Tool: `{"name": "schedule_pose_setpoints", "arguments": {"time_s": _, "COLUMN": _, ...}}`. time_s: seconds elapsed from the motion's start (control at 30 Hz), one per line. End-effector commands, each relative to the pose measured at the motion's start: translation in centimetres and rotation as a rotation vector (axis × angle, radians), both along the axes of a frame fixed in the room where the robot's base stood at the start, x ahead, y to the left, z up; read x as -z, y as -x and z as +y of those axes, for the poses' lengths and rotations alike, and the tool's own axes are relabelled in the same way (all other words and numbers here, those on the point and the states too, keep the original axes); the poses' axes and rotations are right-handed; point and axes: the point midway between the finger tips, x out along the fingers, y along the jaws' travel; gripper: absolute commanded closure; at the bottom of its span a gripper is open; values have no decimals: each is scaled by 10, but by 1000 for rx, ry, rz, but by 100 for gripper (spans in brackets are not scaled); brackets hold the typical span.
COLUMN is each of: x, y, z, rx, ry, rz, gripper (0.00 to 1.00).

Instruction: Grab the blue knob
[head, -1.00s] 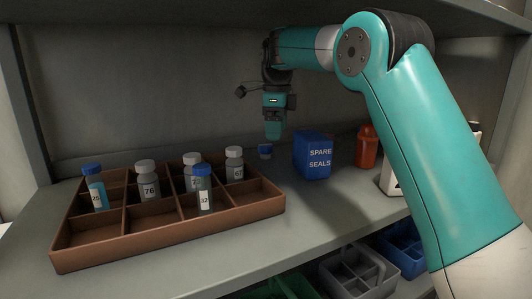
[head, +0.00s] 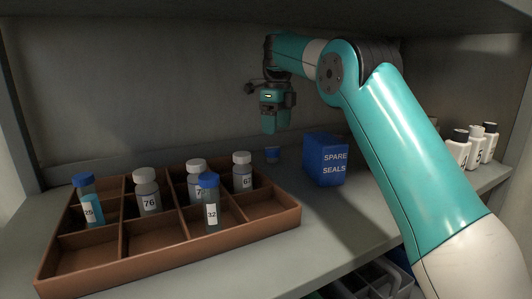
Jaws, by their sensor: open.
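The blue knob (head: 272,155) is a small, short blue cylinder standing on the shelf near the back wall, between the brown tray and the blue box. My gripper (head: 269,130) hangs above it, pointing down, with a visible gap between the fingers and the knob. The gripper is open and holds nothing. From this side the fingers overlap, so the space between them is hidden. How far the gripper is in front of or behind the knob is hard to tell.
A brown compartment tray (head: 290,218) with several numbered bottles stands on the left. A blue "SPARE SEALS" box (head: 325,160) stands just right of the knob. White bottles (head: 458,150) stand at far right. The back wall (head: 130,90) is close behind the knob.

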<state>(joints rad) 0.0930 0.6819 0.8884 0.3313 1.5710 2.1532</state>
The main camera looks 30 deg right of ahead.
Motion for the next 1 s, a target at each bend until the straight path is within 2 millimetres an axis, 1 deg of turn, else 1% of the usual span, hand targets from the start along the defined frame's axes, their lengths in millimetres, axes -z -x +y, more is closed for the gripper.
{"name": "schedule_pose_setpoints", "arguments": {"time_s": 0.2, "x": 23, "y": -3, "z": 12, "rx": -16, "ry": 0, "rz": 0, "gripper": 24}}
{"name": "schedule_pose_setpoints", "arguments": {"time_s": 0.37, "x": 29, "y": -3, "z": 16, "rx": -21, "ry": 0, "rz": 0, "gripper": 24}}
{"name": "schedule_pose_setpoints", "arguments": {"time_s": 0.43, "x": 36, "y": -4, "z": 17, "rx": -22, "ry": 1, "rz": 1, "gripper": 24}}
{"name": "schedule_pose_setpoints", "arguments": {"time_s": 0.7, "x": 72, "y": -4, "z": 19, "rx": -20, "ry": 1, "rz": 1, "gripper": 24}}
{"name": "schedule_pose_setpoints", "arguments": {"time_s": 0.8, "x": 76, "y": -4, "z": 18, "rx": -18, "ry": 1, "rz": -1, "gripper": 24}}
{"name": "schedule_pose_setpoints", "arguments": {"time_s": 1.0, "x": 74, "y": -3, "z": 17, "rx": -17, "ry": 1, "rz": -1, "gripper": 24}}
